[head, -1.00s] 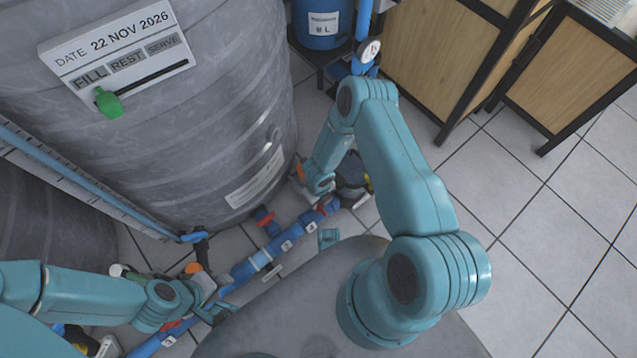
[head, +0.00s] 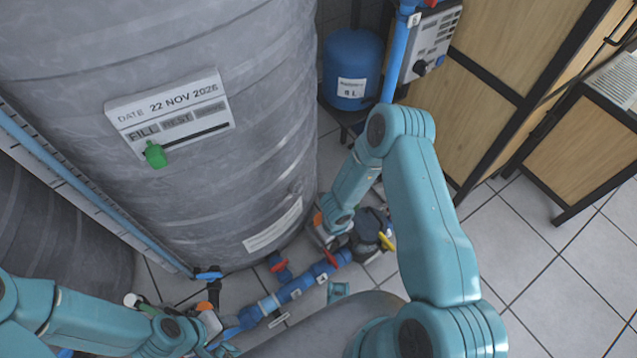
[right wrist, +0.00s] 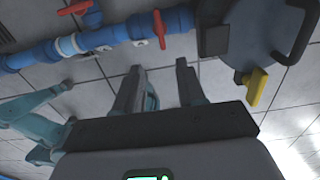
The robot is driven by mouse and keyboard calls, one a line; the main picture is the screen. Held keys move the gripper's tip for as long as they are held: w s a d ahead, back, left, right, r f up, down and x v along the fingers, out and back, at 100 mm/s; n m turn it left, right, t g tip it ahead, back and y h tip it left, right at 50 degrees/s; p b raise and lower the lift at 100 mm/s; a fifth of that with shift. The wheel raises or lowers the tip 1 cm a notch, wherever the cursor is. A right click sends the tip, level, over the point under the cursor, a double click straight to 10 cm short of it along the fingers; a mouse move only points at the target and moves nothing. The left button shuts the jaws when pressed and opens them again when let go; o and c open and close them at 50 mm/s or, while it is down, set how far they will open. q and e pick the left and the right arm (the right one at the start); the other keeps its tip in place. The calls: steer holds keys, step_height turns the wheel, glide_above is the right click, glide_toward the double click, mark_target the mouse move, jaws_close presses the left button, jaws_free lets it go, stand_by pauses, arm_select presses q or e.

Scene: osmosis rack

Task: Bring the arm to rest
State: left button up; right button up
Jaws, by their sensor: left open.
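My right arm (head: 430,215) is bent at a high elbow in the head view, its forearm pointing down toward the blue pipe on the floor. Its jaws are hard to make out there. My left arm (head: 90,322) comes in low from the left. Its gripper (head: 222,338) is open beside the left part of the pipe, partly cut off by the bottom edge; whether it touches the pipe is unclear.
A grey tank (head: 250,110) carries a dated sign (head: 190,110) with a green slider (head: 155,155) under FILL. A blue pipe (head: 268,305) with red valve handles runs along the floor. A blue vessel (head: 350,60) and wooden cabinets (head: 480,110) stand behind. Tiles at the right are clear.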

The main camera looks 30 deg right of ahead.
steer(key=s+a+r+n+y, duration=0.2)
steer(key=s+a+r+n, duration=0.35)
steer(key=n, duration=1.15)
steer(key=s+a+r+n+y, duration=0.2)
steer(key=s+a+r+n, duration=0.4)
steer(key=n, duration=1)
step_height(320, 180, up, 24)
steer(key=w+p, duration=0.1)
steer(key=p, duration=2.2)
steer(key=shift+a+f, duration=0.15)
steer(key=shift+f, duration=0.1)
